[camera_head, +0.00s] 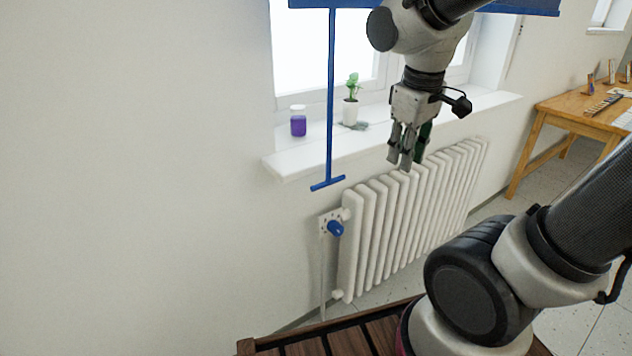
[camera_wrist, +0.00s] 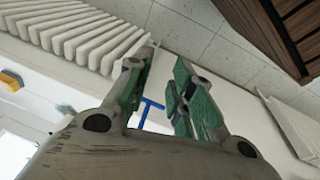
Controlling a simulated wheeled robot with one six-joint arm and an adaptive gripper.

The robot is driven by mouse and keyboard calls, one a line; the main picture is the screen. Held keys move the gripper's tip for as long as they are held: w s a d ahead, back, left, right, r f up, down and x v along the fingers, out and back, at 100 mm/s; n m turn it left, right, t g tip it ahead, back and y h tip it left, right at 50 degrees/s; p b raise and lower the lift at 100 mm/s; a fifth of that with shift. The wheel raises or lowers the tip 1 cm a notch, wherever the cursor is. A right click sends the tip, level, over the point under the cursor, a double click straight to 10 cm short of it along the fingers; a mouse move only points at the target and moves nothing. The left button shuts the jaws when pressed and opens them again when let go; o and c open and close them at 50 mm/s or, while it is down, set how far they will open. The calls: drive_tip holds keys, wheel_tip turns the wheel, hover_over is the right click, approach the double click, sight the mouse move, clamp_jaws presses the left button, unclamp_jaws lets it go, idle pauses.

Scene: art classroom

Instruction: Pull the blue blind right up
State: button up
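The blue blind (camera_head: 525,7) shows only as a strip along the top edge of the head view, across the window. A long blue rod (camera_head: 331,90) hangs down from it and ends in a blue T-shaped handle (camera_head: 328,183) just below the sill's front edge. My gripper (camera_head: 404,160) is in front of the sill, right of the rod and a little higher than the handle, with fingers pointing down. In the wrist view its fingers (camera_wrist: 158,72) are apart and empty. The blue handle (camera_wrist: 150,104) shows in the gap between them, farther off and untouched.
A purple jar (camera_head: 298,122) and a potted plant (camera_head: 350,108) stand on the sill. A wooden table (camera_head: 565,108) is at the right. The wall left of the rod is clear.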

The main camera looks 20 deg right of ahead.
drive_tip(key=w+a+f+n+h, duration=0.2)
drive_tip(key=w+a+f+n, duration=0.2)
drive_tip(key=w+a+n, duration=0.3)
drive_tip(key=n+t+h, duration=0.1)
drive_tip(key=n, duration=0.8)
approach(316, 186)
drive_tip(key=d, duration=0.1)
drive_tip(key=x, duration=0.7)
drive_tip(key=shift+w+a, duration=0.15)
drive_tip(key=shift+w, duration=0.05)
drive_tip(key=shift+w+f, duration=0.15)
drive_tip(key=shift+f, duration=0.4)
drive_tip(key=shift+c, duration=0.2)
clamp_jaws()
